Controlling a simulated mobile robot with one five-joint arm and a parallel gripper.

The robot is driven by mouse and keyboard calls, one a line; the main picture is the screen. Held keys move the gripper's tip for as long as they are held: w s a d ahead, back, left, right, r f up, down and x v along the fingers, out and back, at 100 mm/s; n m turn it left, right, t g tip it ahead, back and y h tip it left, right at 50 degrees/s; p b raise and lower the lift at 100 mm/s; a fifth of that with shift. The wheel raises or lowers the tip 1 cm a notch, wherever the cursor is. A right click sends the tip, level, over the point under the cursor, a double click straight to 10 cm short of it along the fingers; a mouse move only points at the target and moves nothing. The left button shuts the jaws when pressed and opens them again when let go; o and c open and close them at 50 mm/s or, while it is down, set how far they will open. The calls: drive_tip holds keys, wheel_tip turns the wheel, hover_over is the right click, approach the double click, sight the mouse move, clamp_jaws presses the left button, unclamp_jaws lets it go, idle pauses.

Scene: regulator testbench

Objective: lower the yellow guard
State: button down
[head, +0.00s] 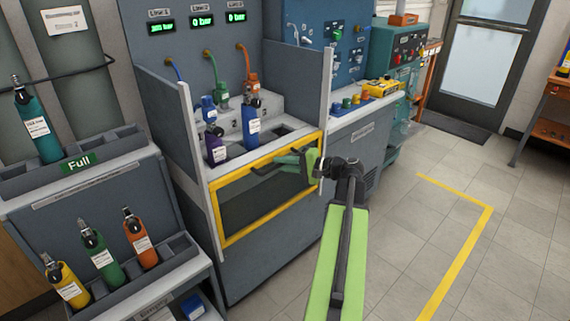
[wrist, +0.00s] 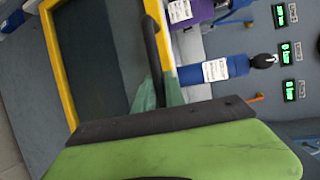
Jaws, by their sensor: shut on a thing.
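The yellow guard (head: 214,215) is a yellow-edged frame with a dark see-through pane. It stands at the front of the grey test bench, with its top edge near the bench's working level, below the tops of the side panels. It also shows tilted in the wrist view (wrist: 57,62). A black bar handle (wrist: 152,48) runs along the guard. My green gripper (head: 286,165) reaches in from the right and is shut on this handle. Its teal fingertips (wrist: 158,96) lie around the bar, and the exact contact is partly hidden.
Behind the guard, a blue bottle (head: 251,125) and a purple bottle (head: 216,150) stand in the bench. Grey side panels (head: 165,113) flank the opening. A rack of bottles (head: 110,285) is at left. The floor (head: 420,230) at right is clear.

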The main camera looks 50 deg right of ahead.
drive_tip(key=shift+a+r, duration=0.1)
drive_tip(key=shift+a, duration=0.2)
drive_tip(key=c, duration=1.5)
unclamp_jaws()
drive_tip(key=shift+w, duration=0.1)
drive_tip(key=shift+c, duration=0.2)
drive_tip(key=shift+o, duration=0.7)
drive_tip(key=shift+d, duration=0.1)
drive_tip(key=p+v, duration=0.3)
drive_tip(key=v, duration=1.4)
drive_tip(key=shift+s, duration=0.25)
drive_tip(key=shift+r, duration=0.1)
